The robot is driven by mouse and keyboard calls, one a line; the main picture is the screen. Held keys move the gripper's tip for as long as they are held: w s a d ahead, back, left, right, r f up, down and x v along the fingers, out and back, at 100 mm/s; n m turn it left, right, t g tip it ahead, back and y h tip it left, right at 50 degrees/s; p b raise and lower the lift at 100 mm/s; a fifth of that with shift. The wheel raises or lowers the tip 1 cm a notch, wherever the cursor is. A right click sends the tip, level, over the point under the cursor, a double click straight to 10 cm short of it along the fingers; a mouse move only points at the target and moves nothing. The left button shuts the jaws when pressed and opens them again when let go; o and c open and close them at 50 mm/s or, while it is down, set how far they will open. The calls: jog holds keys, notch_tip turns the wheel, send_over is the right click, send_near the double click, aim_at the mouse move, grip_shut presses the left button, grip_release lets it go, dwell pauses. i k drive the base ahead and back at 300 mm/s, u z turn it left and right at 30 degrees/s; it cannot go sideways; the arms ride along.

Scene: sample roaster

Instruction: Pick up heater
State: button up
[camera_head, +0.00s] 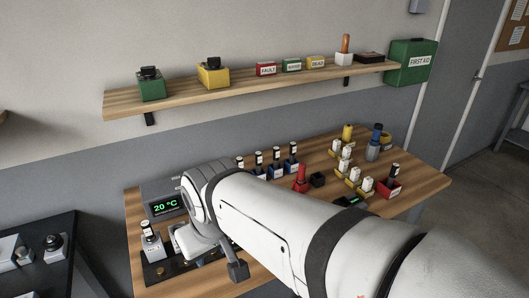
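I cannot tell for certain which thing is the heater. A grey unit with a green "20 °C" display (166,206) stands at the table's left end. A white block with a dark-topped, light-labelled part (151,241) sits on a dark panel (155,272) in front of the display. My gripper (215,262) is low over this panel, just right of the white block. My arm hides much of the panel and the middle of the table. I cannot see whether the gripper holds anything.
The wooden table (425,181) bears several labelled vials in blue holders (275,170), a red object (301,180), white cups on yellow bases (345,160) and a grey-blue bottle (374,145). A wooden shelf (210,93) hangs above. A dark stand (50,270) is left.

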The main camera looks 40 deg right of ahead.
aim_at(293, 148)
jog(key=z, duration=0.15)
jog(key=k, duration=0.25)
jog(key=u, duration=2.3)
jog(key=k, duration=1.55)
jog(key=z, duration=2.35)
jog(key=i, duration=1)
jog(key=z, duration=0.1)
